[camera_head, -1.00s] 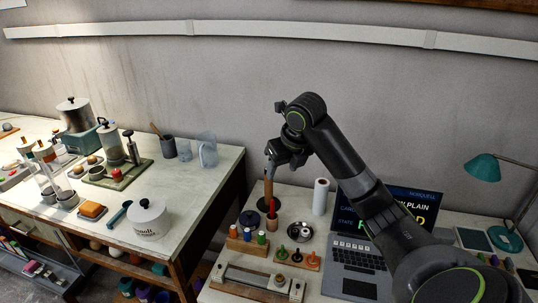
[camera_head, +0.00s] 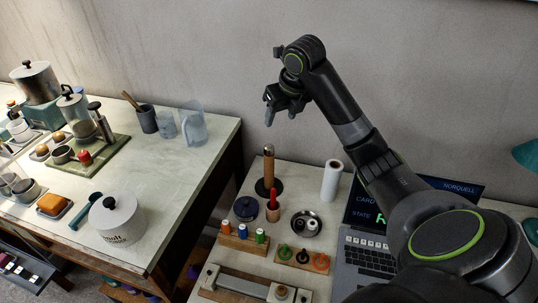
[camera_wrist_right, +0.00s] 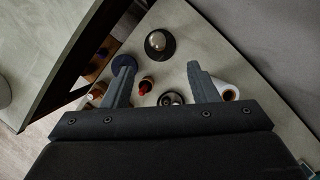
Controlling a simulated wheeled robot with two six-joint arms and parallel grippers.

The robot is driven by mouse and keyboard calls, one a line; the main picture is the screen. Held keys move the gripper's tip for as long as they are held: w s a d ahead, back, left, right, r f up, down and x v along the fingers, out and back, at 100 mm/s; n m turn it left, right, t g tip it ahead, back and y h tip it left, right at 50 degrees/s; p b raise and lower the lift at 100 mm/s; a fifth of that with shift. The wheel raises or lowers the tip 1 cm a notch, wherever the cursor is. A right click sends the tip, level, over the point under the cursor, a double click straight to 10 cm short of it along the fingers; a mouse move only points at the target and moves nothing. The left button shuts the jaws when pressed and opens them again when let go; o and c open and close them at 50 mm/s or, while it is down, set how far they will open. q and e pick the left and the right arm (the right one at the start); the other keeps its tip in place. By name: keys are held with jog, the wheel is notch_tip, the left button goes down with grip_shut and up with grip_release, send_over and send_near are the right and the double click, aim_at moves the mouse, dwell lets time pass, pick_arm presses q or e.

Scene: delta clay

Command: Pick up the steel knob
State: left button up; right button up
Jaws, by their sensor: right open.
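A rounded steel knob (camera_wrist_right: 158,41) shows from above in the right wrist view, over a dark round base. In the head view it appears as the small shiny top (camera_head: 268,150) of a brown upright post (camera_head: 268,168) on that base, on the right-hand table. My right gripper (camera_head: 281,113) is open and empty, raised above the table near the post. In the right wrist view, my right gripper's (camera_wrist_right: 160,72) two fingers are spread wide, and the knob lies beyond their tips, between their lines. My left gripper is not in view.
Around the post stand a white roll (camera_head: 332,180), a dark blue round pot (camera_head: 246,208), a red-topped item (camera_head: 272,211), a small round dish (camera_head: 306,224) and racks of coloured pieces. A laptop (camera_head: 370,256) sits to the right. A gap separates the two tables.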

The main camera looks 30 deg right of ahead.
jog(key=b+x, duration=0.4)
jog(key=p, duration=0.2)
send_over(269, 146)
jog(key=s, duration=0.2)
notch_tip(269, 146, down, 4)
jog(key=x, duration=0.5)
jog(key=shift+s+a, duration=0.1)
jog(key=shift+s, duration=0.25)
jog(key=shift+w+f, duration=0.1)
jog(key=shift+f, duration=0.25)
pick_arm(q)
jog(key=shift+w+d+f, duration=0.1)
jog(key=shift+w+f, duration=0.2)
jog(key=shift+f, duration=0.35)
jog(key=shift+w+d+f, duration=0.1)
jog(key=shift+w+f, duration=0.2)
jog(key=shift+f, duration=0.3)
pick_arm(e)
jog(key=shift+c, duration=0.3)
jog(key=c, duration=1)
